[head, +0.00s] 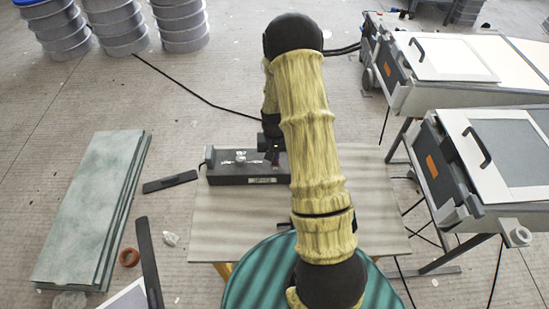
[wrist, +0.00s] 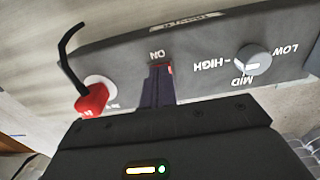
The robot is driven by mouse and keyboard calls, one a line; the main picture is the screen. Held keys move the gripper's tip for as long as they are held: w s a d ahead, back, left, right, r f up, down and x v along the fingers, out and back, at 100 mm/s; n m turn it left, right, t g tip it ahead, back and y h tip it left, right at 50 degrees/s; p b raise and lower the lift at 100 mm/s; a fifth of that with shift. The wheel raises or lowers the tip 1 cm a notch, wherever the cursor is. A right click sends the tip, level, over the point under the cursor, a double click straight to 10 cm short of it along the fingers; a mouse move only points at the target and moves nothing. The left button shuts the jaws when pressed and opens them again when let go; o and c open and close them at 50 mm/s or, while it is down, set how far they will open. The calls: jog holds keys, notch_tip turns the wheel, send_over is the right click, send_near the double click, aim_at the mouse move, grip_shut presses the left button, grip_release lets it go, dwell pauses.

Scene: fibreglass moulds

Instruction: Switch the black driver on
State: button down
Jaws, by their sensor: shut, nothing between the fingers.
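The black driver (head: 232,180) is a long dark box lying on the table in the head view. Its top face (wrist: 215,38) fills the upper wrist view, with lettering upside down. In the head view my gripper (head: 270,155) is over the driver's right part.
The table (head: 220,235) has bare room in front of the driver. Greenish sheets (head: 90,205) and dark strips (head: 170,182) lie to the left. Two pale machines on stands (head: 500,150) are at the right. Stacked drums (head: 120,25) stand at the back left.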

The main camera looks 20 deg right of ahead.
jog(key=shift+f, duration=0.4)
jog(key=shift+r, duration=0.15)
jog(key=shift+r+p, duration=2.4)
jog(key=shift+r, duration=1)
jog(key=s+a+r+n+t, duration=0.1)
jog(key=s+a+r, duration=0.4)
jog(key=r, duration=0.5)
jog(key=s+a+r+n+t, duration=0.1)
jog(key=s+a+r+n, duration=0.2)
jog(key=s+r, duration=0.7)
jog(key=shift+s+a+r+n+t, duration=0.15)
jog(key=shift+a+r+n+t, duration=0.15)
jog(key=shift+a, duration=0.8)
